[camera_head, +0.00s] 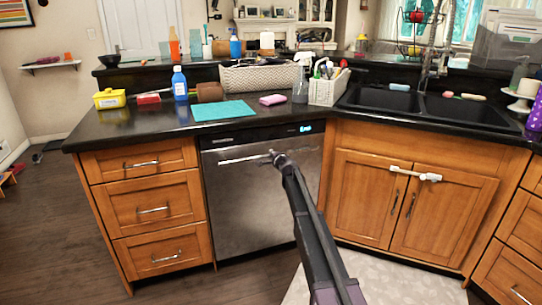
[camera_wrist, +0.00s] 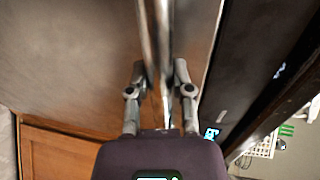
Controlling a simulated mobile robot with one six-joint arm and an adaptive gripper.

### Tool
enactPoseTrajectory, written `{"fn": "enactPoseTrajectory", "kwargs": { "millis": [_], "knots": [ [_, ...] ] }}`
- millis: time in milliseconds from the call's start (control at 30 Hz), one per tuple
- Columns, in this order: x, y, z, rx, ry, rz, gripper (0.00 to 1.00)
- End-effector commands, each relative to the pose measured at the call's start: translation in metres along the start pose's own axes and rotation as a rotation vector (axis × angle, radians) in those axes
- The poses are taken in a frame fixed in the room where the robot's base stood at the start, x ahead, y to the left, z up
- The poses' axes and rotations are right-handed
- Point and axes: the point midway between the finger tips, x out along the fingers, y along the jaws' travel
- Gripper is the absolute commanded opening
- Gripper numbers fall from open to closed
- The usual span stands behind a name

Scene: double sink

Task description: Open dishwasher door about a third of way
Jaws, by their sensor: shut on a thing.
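The dishwasher (camera_head: 255,205) is a stainless steel front under the counter, between wooden drawers and the sink cabinet. Its door looks closed, with a dark control strip and a lit display (camera_head: 305,128) on top. A horizontal bar handle (camera_head: 240,158) runs along the upper door. My gripper (camera_head: 275,157) is at the handle, right of its middle. In the wrist view the handle (camera_wrist: 155,40) runs between the two fingers of my gripper (camera_wrist: 161,75), which are shut on it. The fingertips' far sides are hidden.
Wooden drawers (camera_head: 150,208) stand left of the dishwasher and the sink cabinet (camera_head: 400,200) stands right. The dark counter above holds a teal mat (camera_head: 223,111), bottles and a basket (camera_head: 260,78). A pale rug (camera_head: 385,285) covers the floor at right; dark wood floor lies open at left.

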Motion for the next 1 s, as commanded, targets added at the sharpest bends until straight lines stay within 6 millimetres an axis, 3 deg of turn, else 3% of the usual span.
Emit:
{"fn": "enactPoseTrajectory", "kwargs": {
  "millis": [33,600,1000],
  "knots": [
    [-0.013,0.007,0.001,-0.001,-0.001,0.003,0.00],
    [-0.127,0.065,0.001,-0.002,-0.002,0.004,0.00],
    [-0.191,0.113,0.001,-0.002,-0.002,0.003,0.00]
  ]
}}
